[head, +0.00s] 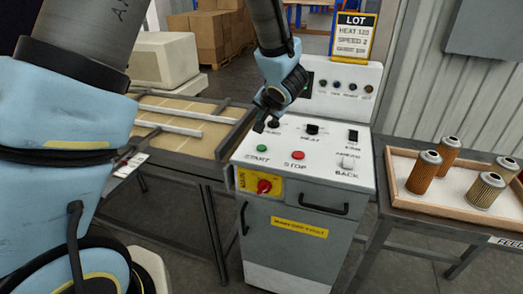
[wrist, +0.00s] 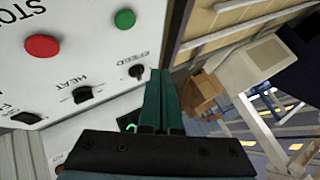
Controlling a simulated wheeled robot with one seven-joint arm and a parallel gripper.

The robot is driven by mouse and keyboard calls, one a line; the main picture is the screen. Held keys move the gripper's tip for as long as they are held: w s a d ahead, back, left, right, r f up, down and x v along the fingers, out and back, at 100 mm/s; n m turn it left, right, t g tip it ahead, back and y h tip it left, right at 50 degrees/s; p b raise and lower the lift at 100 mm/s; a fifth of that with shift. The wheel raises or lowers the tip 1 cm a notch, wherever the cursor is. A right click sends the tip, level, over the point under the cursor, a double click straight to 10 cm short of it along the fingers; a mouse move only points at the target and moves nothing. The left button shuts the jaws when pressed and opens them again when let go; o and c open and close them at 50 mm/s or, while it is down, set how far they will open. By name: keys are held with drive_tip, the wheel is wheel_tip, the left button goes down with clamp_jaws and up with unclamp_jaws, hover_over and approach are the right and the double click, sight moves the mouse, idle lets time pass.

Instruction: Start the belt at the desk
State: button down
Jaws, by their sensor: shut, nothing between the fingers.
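The control desk (head: 330,182) stands in the middle of the head view. Its green START button (head: 262,148) and red STOP button (head: 298,155) sit on the sloping top; both also show in the wrist view, green (wrist: 125,19) and red (wrist: 41,47). The SPEED knob (wrist: 137,71) is beside my fingertips; touching or apart, I cannot tell. The HEAT knob (head: 312,129) lies to its right in the head view. A red MAIN switch (head: 264,186) is on a yellow plate on the front. My gripper (head: 263,127) is shut and empty, over the desk's back left.
A LOT card (head: 353,36) reads HEAT 120 and SPEED 2; its last line is unclear. Several filter cartridges (head: 424,172) stand in a wooden tray (head: 407,203) at right. The belt frame (head: 190,128) is left of the desk. Cardboard boxes (head: 205,38) stand behind.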

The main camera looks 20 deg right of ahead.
drive_tip(key=b, duration=0.6)
hover_over(262, 149)
wheel_tip(262, 149, down, 5)
drive_tip(key=shift+f, duration=0.15)
drive_tip(key=shift+f+b, duration=0.4)
drive_tip(key=shift+f, duration=0.8)
drive_tip(key=shift+a+f, duration=0.1)
idle(0.5)
drive_tip(key=shift+f, duration=0.3)
drive_tip(key=shift+f, duration=0.4)
idle(0.6)
drive_tip(key=shift+p, duration=0.3)
drive_tip(key=shift+r+p, duration=0.85)
drive_tip(key=shift+p, duration=0.3)
